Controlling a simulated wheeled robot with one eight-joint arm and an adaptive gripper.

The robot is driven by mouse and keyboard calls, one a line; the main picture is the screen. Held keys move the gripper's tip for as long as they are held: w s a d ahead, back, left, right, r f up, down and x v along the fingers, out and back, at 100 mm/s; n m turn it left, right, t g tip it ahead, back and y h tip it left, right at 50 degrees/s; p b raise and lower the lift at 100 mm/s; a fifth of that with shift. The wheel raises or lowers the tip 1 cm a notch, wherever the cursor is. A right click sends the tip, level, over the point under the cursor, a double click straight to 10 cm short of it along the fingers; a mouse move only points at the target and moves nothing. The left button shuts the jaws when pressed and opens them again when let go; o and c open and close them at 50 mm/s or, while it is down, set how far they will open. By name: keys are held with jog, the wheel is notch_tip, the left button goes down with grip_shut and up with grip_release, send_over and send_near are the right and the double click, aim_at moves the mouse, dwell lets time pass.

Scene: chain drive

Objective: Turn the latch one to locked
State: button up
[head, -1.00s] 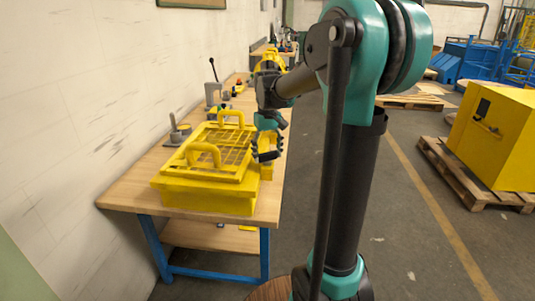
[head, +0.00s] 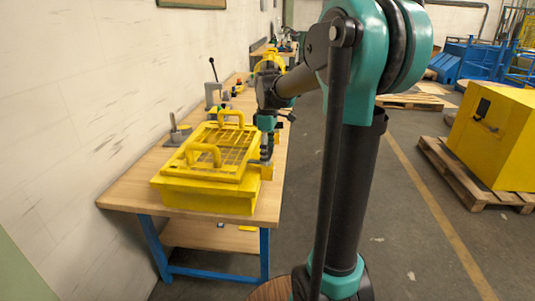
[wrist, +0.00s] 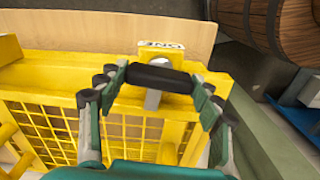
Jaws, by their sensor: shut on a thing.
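Latch one has a black bar handle (wrist: 158,77) on a grey stem, beside a white label reading ONE, in the wrist view. The handle lies across the picture, near the end edge of the yellow guard box (wrist: 45,75). My gripper (wrist: 157,82) has one finger at each end of the handle and is shut on it. In the head view my gripper (head: 266,154) points down at the right side of the yellow guard box (head: 205,196). The latch is hidden behind the fingers there.
The box has a mesh lid with two raised yellow handles (head: 203,153) and stands on a wooden workbench (head: 125,197). A grey lever fixture (head: 178,130) stands to its left, near the wall. A yellow cabinet (head: 495,140) on a pallet is far right, across open floor.

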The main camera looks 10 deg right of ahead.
aim_at(268, 152)
jog(key=shift+n, duration=0.6)
jog(key=o, duration=1.2)
jog(key=shift+c, duration=0.2)
notch_tip(268, 152, up, 12)
jog(key=shift+f, duration=0.1)
